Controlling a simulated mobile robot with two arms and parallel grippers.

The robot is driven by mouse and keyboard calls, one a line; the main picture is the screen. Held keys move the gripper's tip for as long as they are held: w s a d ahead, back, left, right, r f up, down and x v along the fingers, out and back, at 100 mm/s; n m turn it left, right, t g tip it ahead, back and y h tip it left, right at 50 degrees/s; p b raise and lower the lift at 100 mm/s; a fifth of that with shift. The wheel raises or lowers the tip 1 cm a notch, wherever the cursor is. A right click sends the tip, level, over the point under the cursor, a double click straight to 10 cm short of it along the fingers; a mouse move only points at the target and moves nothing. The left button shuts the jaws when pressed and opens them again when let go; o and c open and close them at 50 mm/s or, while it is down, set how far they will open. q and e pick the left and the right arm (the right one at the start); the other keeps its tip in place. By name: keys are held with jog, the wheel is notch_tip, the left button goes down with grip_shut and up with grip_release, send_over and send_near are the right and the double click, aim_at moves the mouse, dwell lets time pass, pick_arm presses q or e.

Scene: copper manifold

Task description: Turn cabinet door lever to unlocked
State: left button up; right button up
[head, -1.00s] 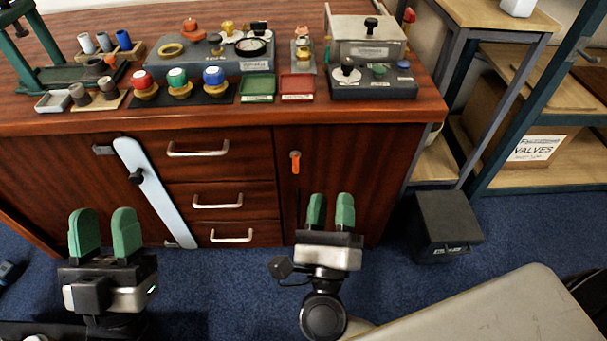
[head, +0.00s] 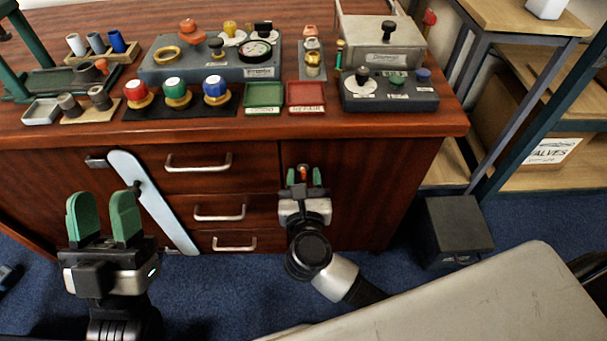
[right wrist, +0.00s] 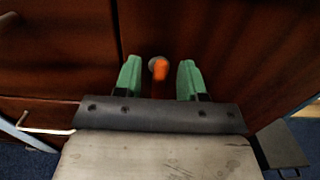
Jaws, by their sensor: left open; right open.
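The orange door lever (head: 303,173) is on the dark red-brown cabinet door (head: 370,195), near its left edge. In the right wrist view the lever (right wrist: 159,68) hangs downward from a round grey mount. My right gripper (head: 304,178) is open, with one green finger on each side of the lever. In the right wrist view a gap shows between the lever and each finger of this gripper (right wrist: 160,80). My left gripper (head: 104,215) is open and empty, low in front of the cabinet's left part.
Several drawers with metal handles (head: 198,162) are left of the door. A pale blue bar (head: 152,200) slants across the cabinet front. A dark box (head: 457,230) stands on the blue floor to the right. The worktop (head: 420,122) above holds several fixtures.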

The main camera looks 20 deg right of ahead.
jog(key=shift+w+d, duration=0.15)
jog(key=shift+w, duration=0.4)
grip_shut()
